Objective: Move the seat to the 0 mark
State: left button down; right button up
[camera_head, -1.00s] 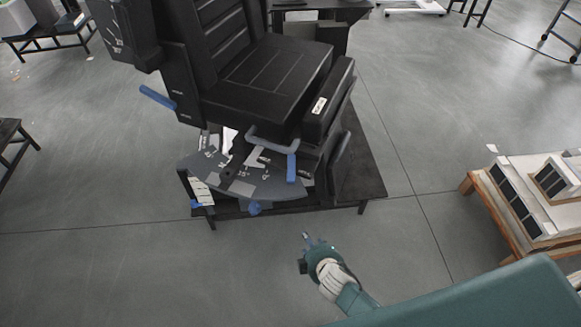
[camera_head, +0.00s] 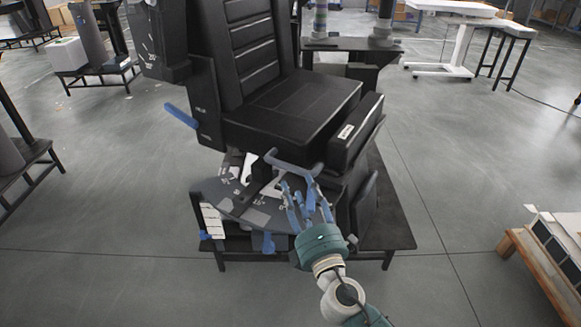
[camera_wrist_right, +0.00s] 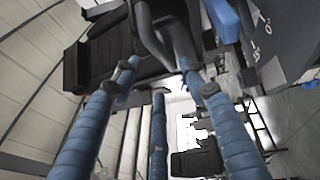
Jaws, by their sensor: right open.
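The black padded seat (camera_head: 290,108) sits on a swivel base above a grey fan-shaped scale plate (camera_head: 232,203) with white marks. The numbers are too small to read surely, so I cannot tell which mark is 0. A bent grey-blue handle bar (camera_head: 291,164) sticks out under the seat's front edge. My right gripper (camera_head: 308,198) is open, its blue fingers pointing up at the handle's near end. In the right wrist view, the spread fingers (camera_wrist_right: 158,100) have a bar (camera_wrist_right: 150,38) beyond and between their tips; contact cannot be told. My left gripper is out of view.
A blue lever (camera_head: 181,116) sticks out at the seat's left side, and a blue knob (camera_head: 268,242) hangs under the scale plate. The black platform (camera_head: 392,225) carries the chair. A wooden bench (camera_head: 540,265) stands at right. The floor in front is clear.

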aim_at(291, 169)
jog(key=x, duration=0.9)
jog(key=shift+w, duration=0.2)
jog(key=shift+c, duration=0.3)
grip_shut()
